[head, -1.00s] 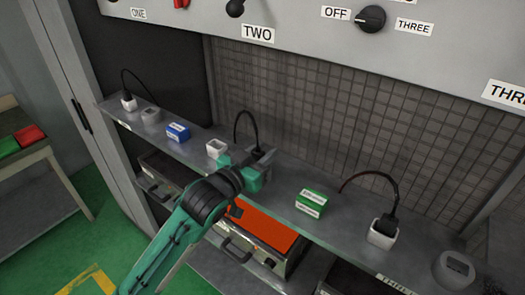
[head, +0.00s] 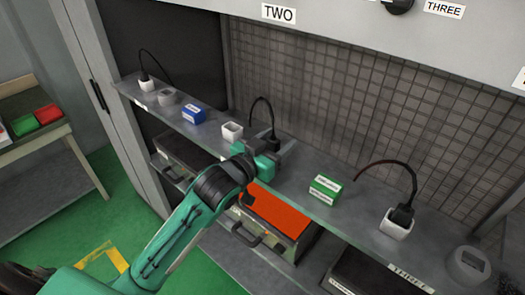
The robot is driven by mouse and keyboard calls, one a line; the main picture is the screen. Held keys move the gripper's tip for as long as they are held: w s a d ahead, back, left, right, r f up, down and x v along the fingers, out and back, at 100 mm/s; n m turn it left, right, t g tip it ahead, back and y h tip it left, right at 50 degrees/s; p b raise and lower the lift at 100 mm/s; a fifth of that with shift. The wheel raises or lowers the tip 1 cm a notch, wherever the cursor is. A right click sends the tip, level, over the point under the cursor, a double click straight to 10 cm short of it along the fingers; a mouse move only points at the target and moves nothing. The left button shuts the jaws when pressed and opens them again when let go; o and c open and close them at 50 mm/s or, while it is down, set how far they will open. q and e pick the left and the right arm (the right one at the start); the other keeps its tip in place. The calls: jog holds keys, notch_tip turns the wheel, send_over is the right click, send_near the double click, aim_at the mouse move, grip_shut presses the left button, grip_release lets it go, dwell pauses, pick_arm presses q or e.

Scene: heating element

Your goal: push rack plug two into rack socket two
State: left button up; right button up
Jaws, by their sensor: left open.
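Rack plug two (head: 273,136) is a black plug with a black cable looping up behind the shelf. It stands upright just behind my left gripper (head: 279,153). The gripper is open, at shelf height, with its fingers pointing toward the plug's lower part. The gripper hides the plug's base, and no grey socket shows there, so I cannot tell how deep the plug sits in rack socket two. An empty white holder (head: 232,131) stands to the left of the gripper.
On the shelf (head: 345,227) are a blue box (head: 194,114), a green box (head: 324,189), another plug in a white holder (head: 397,223), and grey sockets at left (head: 167,97) and right (head: 469,264). An orange-topped drawer (head: 278,219) lies below. Bare shelf separates gripper and green box.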

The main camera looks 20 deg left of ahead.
pick_arm(q)
jog(key=p+v, duration=0.2)
jog(key=v, duration=1.1)
jog(key=shift+s, duration=0.2)
